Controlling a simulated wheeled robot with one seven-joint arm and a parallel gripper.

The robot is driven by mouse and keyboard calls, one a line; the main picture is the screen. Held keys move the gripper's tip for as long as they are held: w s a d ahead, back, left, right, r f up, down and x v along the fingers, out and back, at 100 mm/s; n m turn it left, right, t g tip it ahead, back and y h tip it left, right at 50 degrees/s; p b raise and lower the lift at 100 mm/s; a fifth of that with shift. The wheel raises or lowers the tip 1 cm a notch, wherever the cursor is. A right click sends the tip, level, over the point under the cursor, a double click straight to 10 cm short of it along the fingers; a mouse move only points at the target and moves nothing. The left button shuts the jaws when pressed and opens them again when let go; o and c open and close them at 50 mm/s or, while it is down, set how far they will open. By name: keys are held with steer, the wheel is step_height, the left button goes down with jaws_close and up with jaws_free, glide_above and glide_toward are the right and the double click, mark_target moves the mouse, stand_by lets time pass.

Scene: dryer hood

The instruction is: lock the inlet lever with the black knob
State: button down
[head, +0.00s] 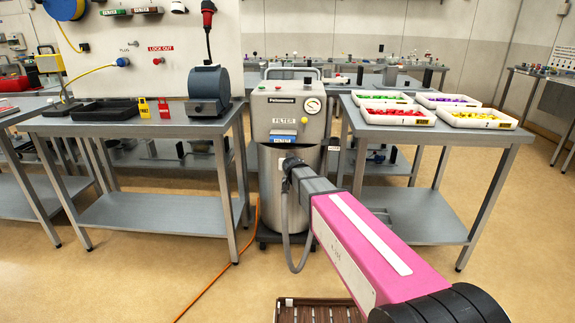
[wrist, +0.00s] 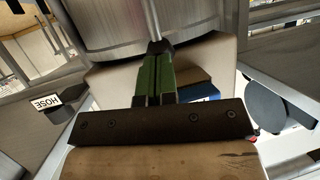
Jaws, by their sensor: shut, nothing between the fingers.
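The dryer unit (head: 290,112) is a grey cabinet on a steel drum, standing between two tables in the head view. I cannot pick out a lever with a black knob for certain. In the wrist view a thin metal rod (wrist: 152,18) runs in front of the shiny drum (wrist: 105,25), in line with my fingertips; I cannot tell whether they touch it. My gripper (wrist: 160,47) has green fingers with dark tips, held together with nothing between them. In the head view my pink arm reaches toward the drum and its dark end (head: 292,163) covers part of it.
A left table (head: 130,127) holds a black tray, padlocks and a dark grey device. A right table (head: 430,127) holds several white trays (head: 395,114) of coloured parts. An orange cable (head: 215,280) lies on the floor. A HOSE label (wrist: 46,103) shows in the wrist view.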

steer(key=shift+w+r+g, duration=0.25)
steer(key=shift+w+g, duration=0.95)
steer(key=shift+g, duration=0.1)
steer(key=shift+w+d+f, duration=0.1)
steer(key=shift+w, duration=1)
steer(key=shift+w+f, duration=0.2)
steer(key=shift+w, duration=0.35)
steer(key=shift+w+f, duration=0.15)
steer(key=shift+w, duration=0.4)
steer(key=shift+w+f, duration=0.1)
steer(key=shift+w, duration=0.3)
steer(key=v, duration=1.2)
steer(key=shift+f, duration=0.15)
steer(key=shift+s, duration=0.15)
